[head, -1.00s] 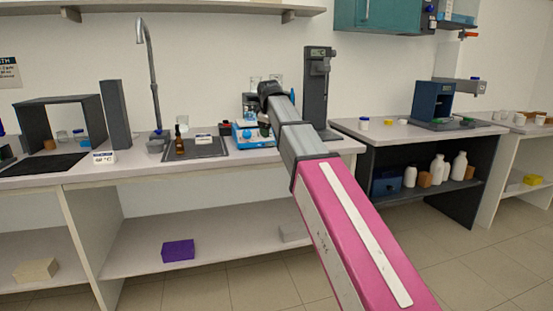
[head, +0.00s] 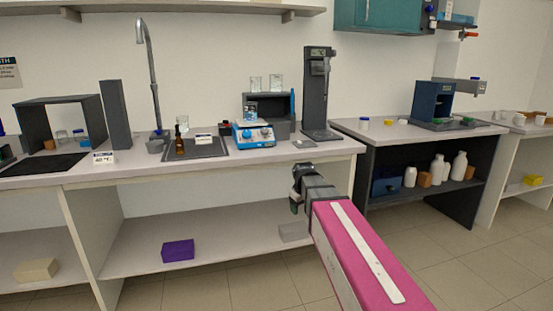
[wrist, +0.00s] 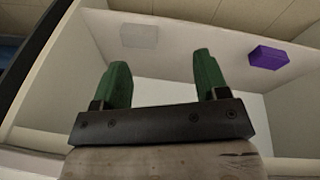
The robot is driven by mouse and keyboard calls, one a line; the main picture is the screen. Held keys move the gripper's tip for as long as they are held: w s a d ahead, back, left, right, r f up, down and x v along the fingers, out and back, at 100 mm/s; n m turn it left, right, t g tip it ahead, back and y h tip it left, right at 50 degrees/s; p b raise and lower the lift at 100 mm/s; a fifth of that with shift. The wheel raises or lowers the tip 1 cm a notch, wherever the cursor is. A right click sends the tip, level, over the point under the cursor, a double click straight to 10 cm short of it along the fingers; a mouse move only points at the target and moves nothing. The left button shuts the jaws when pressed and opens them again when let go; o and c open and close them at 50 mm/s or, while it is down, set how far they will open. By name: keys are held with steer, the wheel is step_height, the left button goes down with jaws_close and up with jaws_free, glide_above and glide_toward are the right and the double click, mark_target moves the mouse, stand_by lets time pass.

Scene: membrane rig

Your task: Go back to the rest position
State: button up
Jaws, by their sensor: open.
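My gripper (head: 296,192) hangs in front of the bench, below the level of the worktop (head: 250,163). In the wrist view my gripper (wrist: 163,85) shows two green fingers standing wide apart with nothing between them. It is open and empty. In the head view the fingers are small and partly hidden by the wrist.
A blue and white stirrer-like device (head: 254,134), a tall dark stand (head: 317,95) and a brown bottle (head: 180,143) stand on the worktop. A purple box (head: 178,250) lies on the lower shelf; it also shows in the wrist view (wrist: 268,56). The floor in front is clear.

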steer(key=s+d+f+m+g, duration=0.1)
steer(key=s+d+f+m, duration=0.2)
steer(key=s+f, duration=0.6)
steer(key=s+d+f+m+g, duration=0.1)
steer(key=s+d+f+m, duration=0.2)
steer(key=s+d+f, duration=0.2)
steer(key=s+f, duration=0.3)
steer(key=s, duration=0.1)
steer(key=shift+d+f+m+g, duration=0.3)
steer(key=shift+d+f+g, duration=0.05)
steer(key=shift+d+g, duration=0.05)
steer(key=shift+w, duration=0.1)
